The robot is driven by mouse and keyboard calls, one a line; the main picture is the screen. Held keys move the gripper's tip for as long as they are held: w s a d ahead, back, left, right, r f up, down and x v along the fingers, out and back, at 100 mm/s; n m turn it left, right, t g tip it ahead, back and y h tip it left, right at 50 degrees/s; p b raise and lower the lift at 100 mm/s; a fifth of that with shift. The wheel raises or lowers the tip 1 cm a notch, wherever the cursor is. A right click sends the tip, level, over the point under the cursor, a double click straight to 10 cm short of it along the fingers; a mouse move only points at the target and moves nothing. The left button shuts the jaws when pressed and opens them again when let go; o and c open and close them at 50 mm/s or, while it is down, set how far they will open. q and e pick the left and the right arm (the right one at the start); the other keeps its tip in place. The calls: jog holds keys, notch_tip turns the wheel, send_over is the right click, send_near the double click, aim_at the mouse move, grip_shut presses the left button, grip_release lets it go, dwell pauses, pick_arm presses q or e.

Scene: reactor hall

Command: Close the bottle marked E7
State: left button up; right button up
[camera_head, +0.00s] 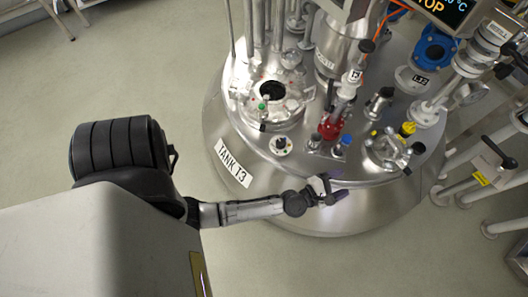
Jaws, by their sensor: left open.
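No marking E7 is readable in this view, so I cannot tell which item is that bottle. On the steel tank lid stand a small item with a blue top (345,140) and a small one with a green top (264,106). A grey-topped fitting (314,142) stands left of the blue top. My left gripper (338,186) is at the near edge of the tank, below the blue-topped item in the picture and apart from it. Its purple-tipped fingers are open, with nothing seen between them. My right gripper is not in view.
The tank marked TANK T3 (234,163) carries many pipes and fittings. A red valve (330,127) and a clamped port (388,151) rise near the blue top. An open round port (272,90) is at the back left. Pipework stands at the right.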

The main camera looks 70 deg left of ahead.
pick_arm(q)
jog(key=s+d+m+g+h, duration=0.7)
jog(key=s+m+h, duration=0.15)
jog(key=m, duration=1.05)
jog(key=s+a+r+m+g+y, duration=0.1)
jog(key=s+a+m+g+y, duration=0.2)
jog(key=s+m, duration=0.3)
jog(key=s+a+r+m+g+y, duration=0.1)
jog(key=s+a+m+g+y, duration=0.2)
jog(key=s+m, duration=0.3)
jog(key=s+a+g, duration=0.1)
jog(key=s, duration=0.3)
jog(key=shift+s+a+g+y, duration=0.3)
jog(key=shift+a+g+y, duration=0.05)
jog(key=shift+g, duration=0.05)
jog(key=shift+r, duration=0.1)
notch_tip(320, 180, up, 63)
jog(key=p, duration=6.3)
notch_tip(320, 180, down, 74)
jog(key=b, duration=7.3)
jog(key=shift+b, duration=0.3)
